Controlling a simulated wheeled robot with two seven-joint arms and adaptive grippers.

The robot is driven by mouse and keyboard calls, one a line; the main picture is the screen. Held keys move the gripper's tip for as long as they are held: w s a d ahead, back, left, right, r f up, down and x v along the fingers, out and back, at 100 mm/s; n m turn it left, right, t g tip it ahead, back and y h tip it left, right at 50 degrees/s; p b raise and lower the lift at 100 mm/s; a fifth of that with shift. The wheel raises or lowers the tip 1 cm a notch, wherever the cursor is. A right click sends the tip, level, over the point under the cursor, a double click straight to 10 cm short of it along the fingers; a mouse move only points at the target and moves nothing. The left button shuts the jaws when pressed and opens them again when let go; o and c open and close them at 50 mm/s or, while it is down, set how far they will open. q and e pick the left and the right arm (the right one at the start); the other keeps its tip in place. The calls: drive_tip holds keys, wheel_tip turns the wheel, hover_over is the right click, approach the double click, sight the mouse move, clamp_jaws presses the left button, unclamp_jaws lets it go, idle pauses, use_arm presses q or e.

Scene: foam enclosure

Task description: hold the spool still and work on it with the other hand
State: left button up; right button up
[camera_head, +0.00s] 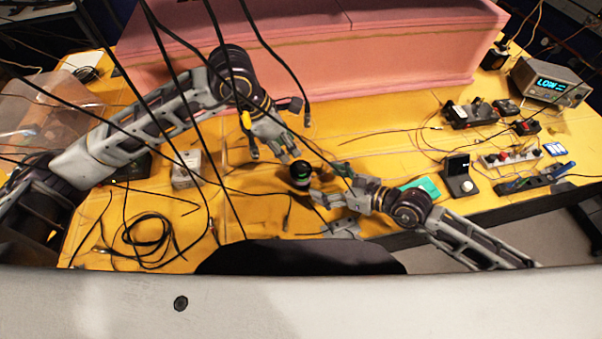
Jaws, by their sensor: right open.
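The spool (300,172), a small dark cylinder with a green band, stands on the yellow tabletop near its front edge. My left gripper (287,146) comes from the upper left, and its fingertips are just above and behind the spool in the picture. The view is too small to tell whether its fingers are apart or whether they touch the spool. My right gripper (329,184) comes from the lower right and is open. Its fingers point left towards the spool, one higher and one lower, with nothing seen between them.
A pink foam block (400,55) stands along the back. Black cables hang in front of the view, and a coiled cable (150,235) lies at left. A small box (186,168) stands near my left forearm. Instruments and a lit display (549,83) crowd the right side.

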sight(301, 174)
drive_tip(key=shift+x, duration=4.7)
